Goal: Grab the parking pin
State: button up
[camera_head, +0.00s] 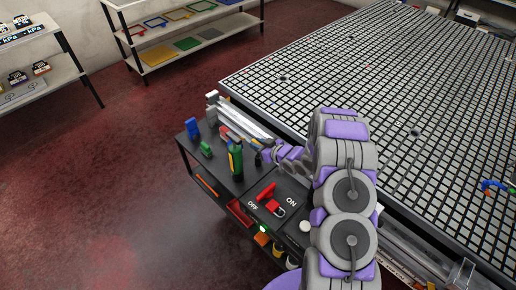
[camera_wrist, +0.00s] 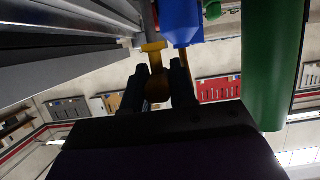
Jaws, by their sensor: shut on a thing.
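In the wrist view my gripper (camera_wrist: 161,72) has its two dark fingers closed on a yellow-orange piece, which I take to be the parking pin (camera_wrist: 157,88). Its rounded lower end shows between the fingers, and yellow also shows above them. In the head view my gripper (camera_head: 263,157) is small and dark, at the edge of the black side unit beside the grid table. The pin cannot be made out there.
A blue item (camera_wrist: 180,22) and a green cylinder (camera_wrist: 268,65) are close to my gripper in the wrist view. A green-and-yellow bottle (camera_head: 236,160) stands on the black unit, with a red handle (camera_head: 266,192) in front. The grid table (camera_head: 400,80) lies behind. Open floor is left.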

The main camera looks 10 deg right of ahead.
grip_shut()
